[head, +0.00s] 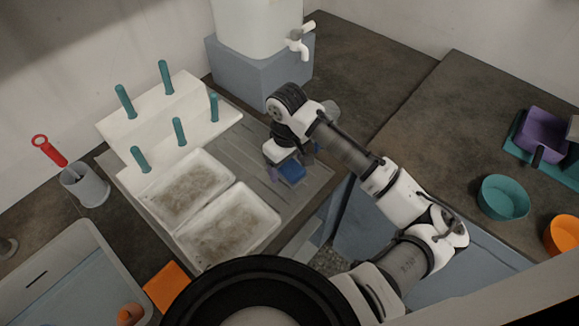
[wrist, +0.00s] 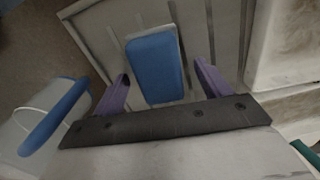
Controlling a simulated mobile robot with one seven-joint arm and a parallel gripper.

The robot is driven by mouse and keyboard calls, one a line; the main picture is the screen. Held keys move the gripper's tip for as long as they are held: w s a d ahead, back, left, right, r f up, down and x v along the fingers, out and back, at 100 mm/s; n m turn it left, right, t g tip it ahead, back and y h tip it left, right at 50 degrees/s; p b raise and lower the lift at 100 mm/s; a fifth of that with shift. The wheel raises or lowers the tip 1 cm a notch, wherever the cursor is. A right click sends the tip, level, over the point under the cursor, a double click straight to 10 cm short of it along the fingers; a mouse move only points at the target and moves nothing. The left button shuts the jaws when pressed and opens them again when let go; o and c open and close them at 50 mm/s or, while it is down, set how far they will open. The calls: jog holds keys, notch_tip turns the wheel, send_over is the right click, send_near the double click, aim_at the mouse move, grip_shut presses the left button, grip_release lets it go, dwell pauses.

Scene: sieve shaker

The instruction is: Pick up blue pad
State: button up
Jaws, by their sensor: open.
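The blue pad (head: 291,171) lies on the grey slatted drainboard (head: 316,184) in the head view, right of the white trays. It also shows in the wrist view (wrist: 155,68) as a blue block with a pale edge along its top and side. My gripper (wrist: 164,80) is open, with a purple finger on each side of the pad in the picture. Its fingertips appear apart from the pad, and their height above it is hard to tell. In the head view my gripper (head: 291,168) is just over the pad and hides part of it.
Two white trays (head: 256,207) with brownish contents and a white rack with teal pegs (head: 179,131) stand left of the pad. A white tank with a tap (head: 298,42) stands behind. A blue-rimmed container (wrist: 50,120) shows at left in the wrist view. Teal bowl (head: 503,197) at right.

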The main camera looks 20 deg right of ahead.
aim_at(287, 163)
jog(key=c, duration=1.1)
jog(key=shift+o, duration=0.2)
jog(key=shift+r, duration=0.1)
notch_tip(287, 163, up, 20)
jog(key=b, duration=0.1)
jog(key=shift+b, duration=0.4)
jog(key=o, duration=0.4)
jog(key=c, duration=0.3)
